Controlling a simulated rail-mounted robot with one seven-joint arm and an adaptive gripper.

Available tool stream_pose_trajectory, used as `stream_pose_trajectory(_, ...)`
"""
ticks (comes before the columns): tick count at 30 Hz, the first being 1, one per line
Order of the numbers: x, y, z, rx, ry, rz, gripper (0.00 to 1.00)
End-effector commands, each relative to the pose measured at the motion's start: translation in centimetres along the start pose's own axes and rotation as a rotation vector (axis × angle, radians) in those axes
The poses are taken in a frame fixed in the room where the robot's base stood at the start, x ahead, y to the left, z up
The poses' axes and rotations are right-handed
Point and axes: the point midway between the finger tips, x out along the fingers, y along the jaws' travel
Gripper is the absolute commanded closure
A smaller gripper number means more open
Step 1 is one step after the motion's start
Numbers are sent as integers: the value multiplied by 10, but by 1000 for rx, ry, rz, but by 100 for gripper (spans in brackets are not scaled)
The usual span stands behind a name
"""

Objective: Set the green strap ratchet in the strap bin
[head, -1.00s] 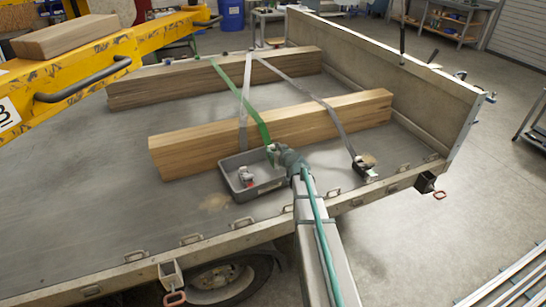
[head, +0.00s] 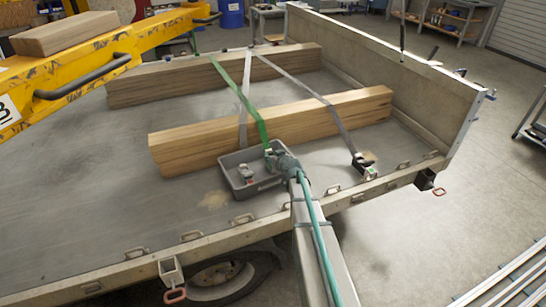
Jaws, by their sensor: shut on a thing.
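The strap bin (head: 259,188) is a shallow grey tray on the trailer deck, in front of the nearer timber. A small ratchet-like piece with grey and red parts (head: 247,174) lies inside it. The green strap (head: 246,98) runs from the far deck edge over both timbers down to my gripper (head: 272,157). My gripper is shut on the green strap ratchet (head: 269,153) at the strap's end, over the bin's right part. The gripper hides most of the ratchet. I cannot tell whether the ratchet touches the bin.
Two timbers (head: 190,150) lie across the deck. A grey strap (head: 335,118) runs to another ratchet (head: 363,165) at the right. A yellow beam (head: 110,55) reaches in at upper left. Metal rings line the near deck edge (head: 215,240). Open deck lies left of the bin.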

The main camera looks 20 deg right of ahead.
Motion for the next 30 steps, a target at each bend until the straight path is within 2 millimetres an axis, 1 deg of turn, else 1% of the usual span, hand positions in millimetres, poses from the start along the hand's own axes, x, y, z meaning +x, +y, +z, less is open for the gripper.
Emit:
stream_pose_trajectory(18,4,0,10,0,0,0,100)
stream_pose_trajectory(22,4,0,9,0,0,0,100)
stream_pose_trajectory(23,4,0,9,0,0,0,55)
stream_pose_trajectory(27,4,0,9,0,0,0,32)
stream_pose_trajectory(28,4,0,9,0,0,0,29)
stream_pose_trajectory(30,4,0,9,1,0,0,29)
